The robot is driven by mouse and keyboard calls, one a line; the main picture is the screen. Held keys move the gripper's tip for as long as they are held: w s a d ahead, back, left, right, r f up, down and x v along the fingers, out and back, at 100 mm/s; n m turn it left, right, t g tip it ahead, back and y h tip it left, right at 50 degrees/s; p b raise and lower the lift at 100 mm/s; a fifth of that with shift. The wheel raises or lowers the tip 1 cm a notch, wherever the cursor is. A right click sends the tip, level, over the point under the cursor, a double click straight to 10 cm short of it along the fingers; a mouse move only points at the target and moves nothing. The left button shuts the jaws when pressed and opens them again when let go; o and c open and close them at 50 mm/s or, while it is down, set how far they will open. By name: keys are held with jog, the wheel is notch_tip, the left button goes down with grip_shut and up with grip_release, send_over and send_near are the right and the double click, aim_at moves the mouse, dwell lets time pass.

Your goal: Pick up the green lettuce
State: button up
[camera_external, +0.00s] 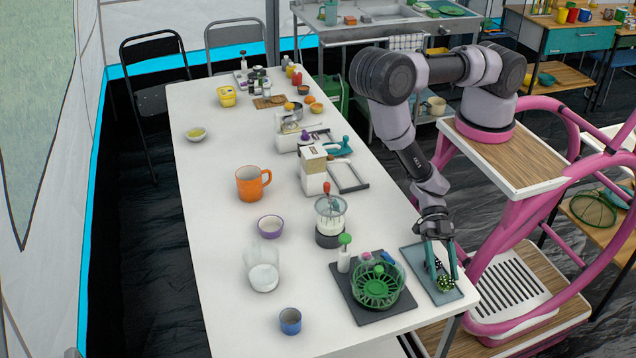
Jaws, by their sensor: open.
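The green lettuce (445,284) is a small, dark and light green mottled clump. It lies on a blue-grey tray (421,262) at the near right corner of the white table. My gripper (443,275) points down over the tray, with its teal fingers apart. The fingertips are close above or around the lettuce; I cannot tell whether they touch it. A small dark and white part shows between the fingers, and I cannot make out what it is.
Left of the tray, a green basket (375,292) stands on a dark mat (352,300), with a green-topped bottle (344,258) beside it. A blender (330,225) stands behind. An orange mug (251,184) and a blue cup (290,321) are farther left. The left table side is mostly clear.

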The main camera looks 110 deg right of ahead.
aim_at(445, 285)
jog(key=shift+x, duration=1.2)
grip_shut()
jog(key=shift+r, duration=0.15)
